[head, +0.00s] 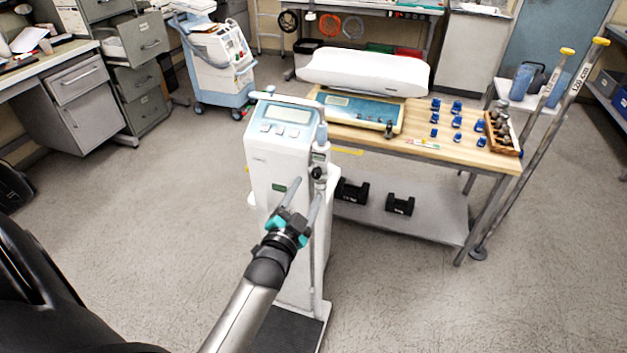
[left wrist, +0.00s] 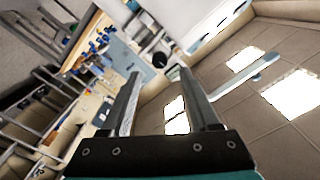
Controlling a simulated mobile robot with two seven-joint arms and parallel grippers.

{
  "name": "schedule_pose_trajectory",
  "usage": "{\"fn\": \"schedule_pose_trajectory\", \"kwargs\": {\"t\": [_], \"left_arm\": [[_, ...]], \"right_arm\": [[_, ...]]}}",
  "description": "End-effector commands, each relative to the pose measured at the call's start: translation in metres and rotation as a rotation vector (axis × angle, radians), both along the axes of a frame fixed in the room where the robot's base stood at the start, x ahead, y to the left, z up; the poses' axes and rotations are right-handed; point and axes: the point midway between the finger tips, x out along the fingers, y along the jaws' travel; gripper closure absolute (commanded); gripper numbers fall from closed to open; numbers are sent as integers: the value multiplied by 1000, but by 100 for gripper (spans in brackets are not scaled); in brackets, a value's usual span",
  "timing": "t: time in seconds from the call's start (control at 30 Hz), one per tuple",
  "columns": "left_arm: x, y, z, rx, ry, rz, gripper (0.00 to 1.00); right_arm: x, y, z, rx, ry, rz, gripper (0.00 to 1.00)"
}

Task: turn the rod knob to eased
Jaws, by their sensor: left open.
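The rod knob (head: 317,173) is a small black knob on the slider of a thin upright rod at the right side of a white scale column (head: 270,165). In the left wrist view the black knob (left wrist: 160,60) shows just beyond and between the fingertips. My left gripper (head: 308,191) is open, its two fingers pointing up toward the knob from just below it in the head view. Nothing is between the fingers, and contact with the knob cannot be made out. Which setting the knob is at is too small to read. My right gripper is not in view.
Two measuring rods (head: 530,145) lean at right. A wheeled cart (head: 215,60) stands at the back left. Open floor lies left.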

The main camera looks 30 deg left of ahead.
Motion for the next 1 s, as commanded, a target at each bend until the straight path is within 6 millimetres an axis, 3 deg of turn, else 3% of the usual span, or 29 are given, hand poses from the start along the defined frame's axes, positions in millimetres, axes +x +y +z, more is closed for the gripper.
{"fn": "schedule_pose_trajectory", "kwargs": {"t": [0.1, 0.33, 0.77, 1.0], "left_arm": [[20, 4, 0, 0, -2, 0, 38], [45, 10, 0, -2, -1, -1, 38], [53, 12, 0, -1, 0, -1, 38], [53, 12, 0, -1, 0, 0, 63]], "right_arm": [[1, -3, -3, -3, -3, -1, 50], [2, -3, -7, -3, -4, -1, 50], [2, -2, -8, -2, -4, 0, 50], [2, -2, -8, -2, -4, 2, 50]]}}
